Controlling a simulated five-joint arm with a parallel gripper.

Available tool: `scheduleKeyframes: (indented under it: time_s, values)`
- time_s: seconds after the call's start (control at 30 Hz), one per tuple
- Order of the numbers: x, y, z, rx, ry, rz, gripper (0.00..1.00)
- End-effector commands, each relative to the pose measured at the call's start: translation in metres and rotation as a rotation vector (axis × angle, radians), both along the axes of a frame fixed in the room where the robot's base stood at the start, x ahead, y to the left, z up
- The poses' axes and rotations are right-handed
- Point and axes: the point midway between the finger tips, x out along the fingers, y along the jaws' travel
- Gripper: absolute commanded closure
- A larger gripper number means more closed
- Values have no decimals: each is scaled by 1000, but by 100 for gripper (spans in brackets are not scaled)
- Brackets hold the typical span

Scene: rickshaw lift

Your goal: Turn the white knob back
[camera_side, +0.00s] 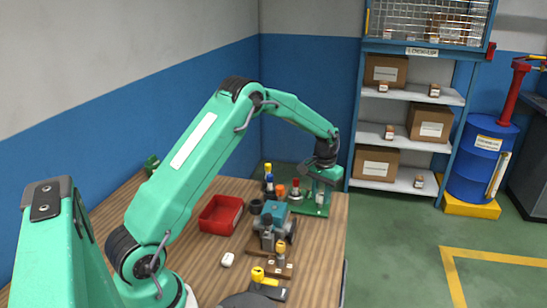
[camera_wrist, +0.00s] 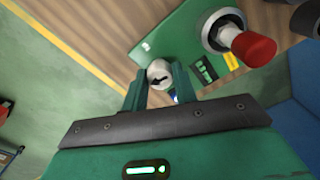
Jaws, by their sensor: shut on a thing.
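The white knob (camera_wrist: 159,73) has a dark pointer mark and sits on a green panel (camera_wrist: 165,42). In the wrist view the two green fingers of my gripper (camera_wrist: 160,84) stand on either side of it, and my gripper is shut on it. In the side view my gripper (camera_side: 322,184) points down over the green panel (camera_side: 306,208) at the table's far right corner, and it largely hides the knob there.
A red tray (camera_side: 221,214), a blue-grey machine (camera_side: 276,216) and several small bottles crowd the table nearby.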

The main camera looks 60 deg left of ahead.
Motion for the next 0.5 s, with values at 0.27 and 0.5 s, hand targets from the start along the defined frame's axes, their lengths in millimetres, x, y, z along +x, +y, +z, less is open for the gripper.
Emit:
scheduleKeyframes:
  time_s: [0.27, 0.5]
  values:
    - [1, 0, 2, 1, -3, 166, 95]
    - [1, 0, 3, 0, -4, 222, 95]
